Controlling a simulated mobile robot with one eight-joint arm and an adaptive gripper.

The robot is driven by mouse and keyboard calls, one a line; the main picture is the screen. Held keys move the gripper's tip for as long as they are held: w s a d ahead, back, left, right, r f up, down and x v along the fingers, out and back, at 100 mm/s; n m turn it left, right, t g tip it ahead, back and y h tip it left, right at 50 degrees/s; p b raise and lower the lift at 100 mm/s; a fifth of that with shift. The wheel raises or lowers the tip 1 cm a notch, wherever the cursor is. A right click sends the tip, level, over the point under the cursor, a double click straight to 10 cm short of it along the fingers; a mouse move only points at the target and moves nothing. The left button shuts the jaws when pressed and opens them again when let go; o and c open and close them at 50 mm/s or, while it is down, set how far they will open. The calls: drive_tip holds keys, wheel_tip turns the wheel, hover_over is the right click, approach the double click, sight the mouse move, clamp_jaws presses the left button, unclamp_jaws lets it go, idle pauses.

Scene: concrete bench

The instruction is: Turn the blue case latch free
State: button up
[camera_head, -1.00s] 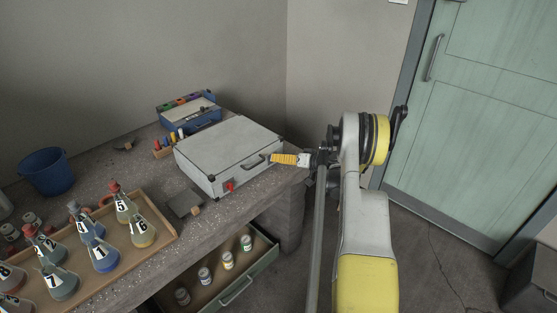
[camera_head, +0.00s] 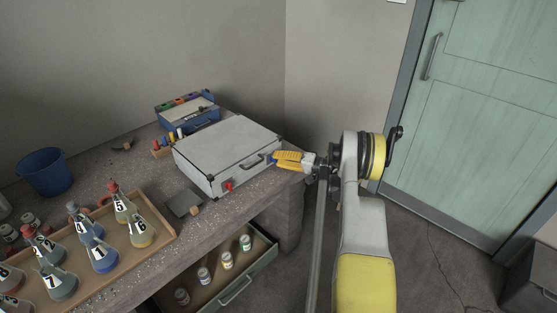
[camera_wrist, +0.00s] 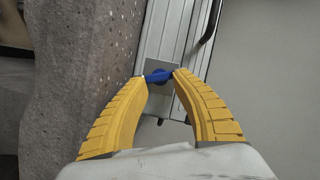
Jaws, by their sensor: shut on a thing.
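The grey case (camera_head: 225,150) lies closed on the concrete bench, with a dark handle (camera_head: 251,162) on its front side. The blue latch (camera_wrist: 158,76) sits on a small metal plate on the case's side in the wrist view. My gripper (camera_wrist: 159,75) has its yellow fingertips shut on the blue latch, one on each end of it. In the head view my gripper (camera_head: 274,158) is at the right end of the case front, and its fingers mostly hide the latch. A red latch (camera_head: 229,186) shows at the left end of the case front.
A wooden tray of numbered flasks (camera_head: 158,243) stands at the left front of the bench. An open drawer (camera_head: 262,262) with several small jars juts out below. A blue toolbox (camera_head: 188,122) stands behind the case, and a blue bucket (camera_head: 45,174) is at far left.

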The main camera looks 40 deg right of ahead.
idle(0.3)
drive_tip(key=o, duration=1.2)
drive_tip(key=shift+w+a, duration=0.1)
drive_tip(key=shift+o, duration=0.2)
